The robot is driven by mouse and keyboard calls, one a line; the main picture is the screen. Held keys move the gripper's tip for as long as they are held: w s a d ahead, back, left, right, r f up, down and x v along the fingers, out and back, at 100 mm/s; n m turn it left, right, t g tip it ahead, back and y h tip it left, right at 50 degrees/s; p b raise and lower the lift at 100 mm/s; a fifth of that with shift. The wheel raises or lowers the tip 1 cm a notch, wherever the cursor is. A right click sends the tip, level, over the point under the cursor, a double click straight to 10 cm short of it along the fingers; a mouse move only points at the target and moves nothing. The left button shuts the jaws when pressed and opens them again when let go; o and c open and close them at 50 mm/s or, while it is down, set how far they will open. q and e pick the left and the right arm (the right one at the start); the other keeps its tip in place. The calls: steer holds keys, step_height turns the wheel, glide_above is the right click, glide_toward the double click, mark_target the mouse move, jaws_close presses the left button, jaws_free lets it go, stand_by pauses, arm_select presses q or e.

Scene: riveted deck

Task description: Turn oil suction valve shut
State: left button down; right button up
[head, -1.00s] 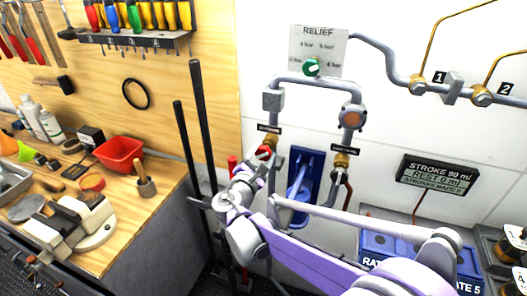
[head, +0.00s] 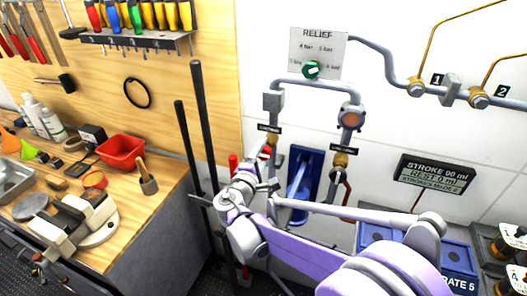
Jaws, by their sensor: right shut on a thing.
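A small brass valve with a red handle (head: 265,151) sits on the left leg of the grey pipe loop, under a small dark label too small to read. My right gripper (head: 261,161) is at this valve, shut on the handle, and its fingers hide much of it. The handle's exact angle is hard to tell. A second brass valve (head: 340,160) is on the right leg of the loop, with its own label, apart from my gripper. My left gripper is not in view.
A blue lever unit (head: 311,166) is just right of my gripper. Two black upright bars (head: 199,110) stand close to its left. The relief panel with a green knob (head: 312,70) is above. A workbench with a red bin (head: 121,152) is at left.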

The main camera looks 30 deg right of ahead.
stand_by(0.4)
steer(key=o, duration=1.4)
steer(key=b+v, duration=0.1)
steer(key=v, duration=1)
steer(key=shift+f, duration=0.1)
